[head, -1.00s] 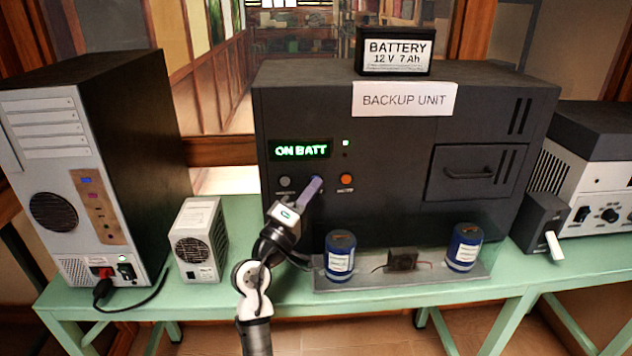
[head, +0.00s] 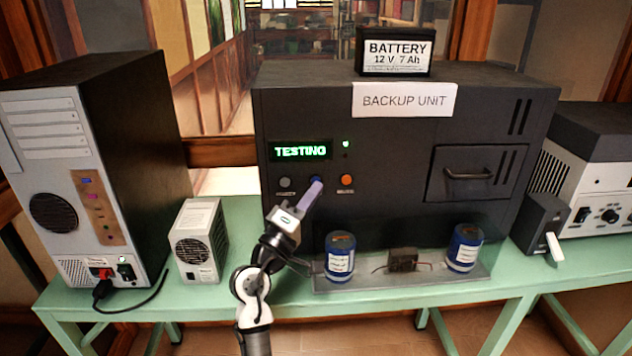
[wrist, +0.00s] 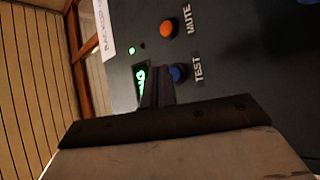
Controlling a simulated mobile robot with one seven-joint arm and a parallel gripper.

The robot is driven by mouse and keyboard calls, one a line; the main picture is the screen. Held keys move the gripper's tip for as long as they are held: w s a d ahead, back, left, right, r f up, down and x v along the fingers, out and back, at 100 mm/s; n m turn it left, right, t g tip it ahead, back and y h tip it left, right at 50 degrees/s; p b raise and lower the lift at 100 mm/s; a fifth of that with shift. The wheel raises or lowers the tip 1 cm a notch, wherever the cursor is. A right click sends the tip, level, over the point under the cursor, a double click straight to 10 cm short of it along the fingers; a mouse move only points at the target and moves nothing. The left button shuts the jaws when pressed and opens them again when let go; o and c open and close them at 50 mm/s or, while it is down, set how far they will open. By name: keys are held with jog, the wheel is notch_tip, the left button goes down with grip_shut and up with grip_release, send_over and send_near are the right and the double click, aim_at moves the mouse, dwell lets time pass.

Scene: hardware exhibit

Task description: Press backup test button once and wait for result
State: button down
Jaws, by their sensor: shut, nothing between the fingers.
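The black backup unit (head: 390,215) stands on the green table, and its green display (head: 300,150) reads "TESTING". The blue test button (head: 317,180) is in the row below the display, mostly hidden by my gripper in the head view. In the wrist view the blue button (wrist: 179,72) shows beside the label "TEST". My gripper (head: 314,189) is shut and empty, its fingertips right in front of the blue button. The wrist view shows the fingers (wrist: 158,88) close by the button; I cannot tell whether they touch it.
A grey button (head: 285,183) and an orange mute button (head: 347,180) flank the blue one. Blue cans (head: 340,262) stand on a clear tray below the panel. A computer tower (head: 60,190) and a small pale box (head: 200,240) stand at left.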

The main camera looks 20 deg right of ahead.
jog(key=shift+s, duration=0.15)
jog(key=shift+s+a, duration=0.25)
jog(key=shift+s, duration=0.5)
jog(key=shift+s+a, duration=0.2)
jog(key=shift+s, duration=0.6)
jog(key=shift+s+a, duration=0.25)
jog(key=shift+s, duration=0.5)
